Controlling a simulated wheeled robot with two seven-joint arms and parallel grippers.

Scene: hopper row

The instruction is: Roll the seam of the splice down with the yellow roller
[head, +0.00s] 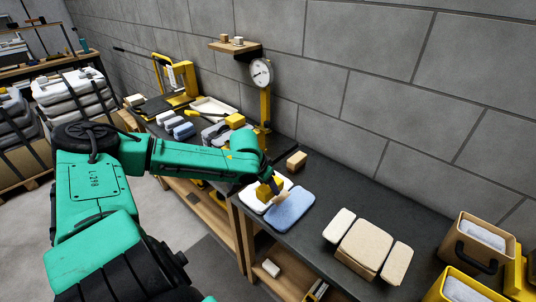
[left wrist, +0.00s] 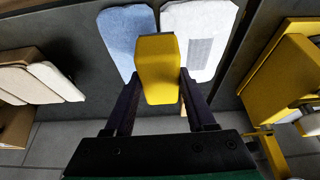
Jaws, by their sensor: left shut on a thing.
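My left gripper (head: 271,188) is shut on a yellow block-like thing, taken to be the yellow roller (left wrist: 157,68). In the left wrist view the two dark fingers (left wrist: 160,92) grip its sides. The roller lies across the line between a light blue pad (head: 290,208) and a white pad (head: 252,199), which lie side by side on the dark bench. The blue pad (left wrist: 124,36) and the white pad (left wrist: 203,25) also show in the left wrist view. A grey patch (left wrist: 198,50) marks the white pad. The roller hides part of the seam; whether it touches cannot be told. My right gripper is not in view.
A small tan block (head: 297,160) lies behind the pads. Beige pads (head: 366,245) lie to the right on the bench, with tan and yellow bins beyond. A dial gauge (head: 261,73) on a yellow post and small parts stand at the back left.

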